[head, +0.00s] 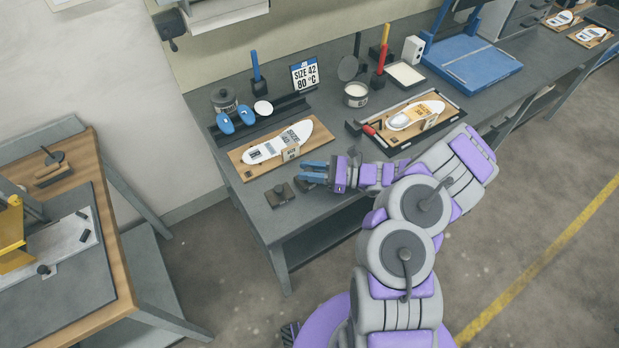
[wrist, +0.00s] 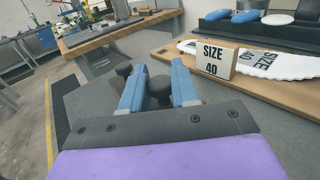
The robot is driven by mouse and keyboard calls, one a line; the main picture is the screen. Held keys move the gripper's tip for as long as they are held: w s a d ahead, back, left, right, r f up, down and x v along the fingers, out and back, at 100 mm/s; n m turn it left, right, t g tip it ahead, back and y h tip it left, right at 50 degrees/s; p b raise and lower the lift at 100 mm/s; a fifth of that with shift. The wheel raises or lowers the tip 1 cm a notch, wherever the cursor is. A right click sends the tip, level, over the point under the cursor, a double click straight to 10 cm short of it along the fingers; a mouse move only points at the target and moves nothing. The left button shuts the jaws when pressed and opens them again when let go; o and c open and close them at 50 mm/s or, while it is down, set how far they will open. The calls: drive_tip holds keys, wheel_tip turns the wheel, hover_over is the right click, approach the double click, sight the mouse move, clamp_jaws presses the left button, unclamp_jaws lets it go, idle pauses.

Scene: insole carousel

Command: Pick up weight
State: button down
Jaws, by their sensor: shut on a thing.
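My gripper (head: 314,172) reaches in from the right over the front edge of the grey bench. In the wrist view its blue fingers (wrist: 160,92) are shut on the dark round knob of a weight (wrist: 160,86). The fingers hide most of this weight, and I cannot tell whether it touches the bench. A second dark weight, a block with a knob (head: 281,194), sits just left of the fingertips at the bench corner. Its knob also shows beyond the fingers in the wrist view (wrist: 125,68).
A wooden board (head: 248,172) with a white insole and a small size 40 block (wrist: 215,59) lies close behind the gripper. Another insole board (head: 385,139) lies to the right. A dark rack with blue pads (head: 226,123) stands behind. Another table (head: 115,230) is at left.

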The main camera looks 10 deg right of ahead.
drive_tip(key=shift+r+p, duration=0.4)
drive_tip(key=shift+r, duration=0.45)
wheel_tip(320, 180, up, 2)
drive_tip(key=shift+r+p, duration=0.1)
drive_tip(key=shift+p, duration=0.3)
drive_tip(key=s+d+r+p, duration=0.1)
drive_tip(key=s+d+p, duration=0.35)
drive_tip(key=s, duration=1.05)
wheel_tip(320, 180, up, 4)
drive_tip(key=m+t, duration=0.1)
drive_tip(key=t, duration=0.1)
hover_over(309, 170)
drive_tip(key=s+d, duration=0.4)
drive_tip(key=w+a+r+m+t+h, duration=0.1)
drive_tip(key=w+a+r, duration=0.3)
drive_tip(key=w+r, duration=0.4)
drive_tip(key=w+h, duration=0.1)
drive_tip(key=w, duration=0.1)
drive_tip(key=shift+w+r+m+t+b, duration=0.35)
drive_tip(key=shift+w+r+m+t, duration=0.05)
drive_tip(key=shift+d, duration=0.1)
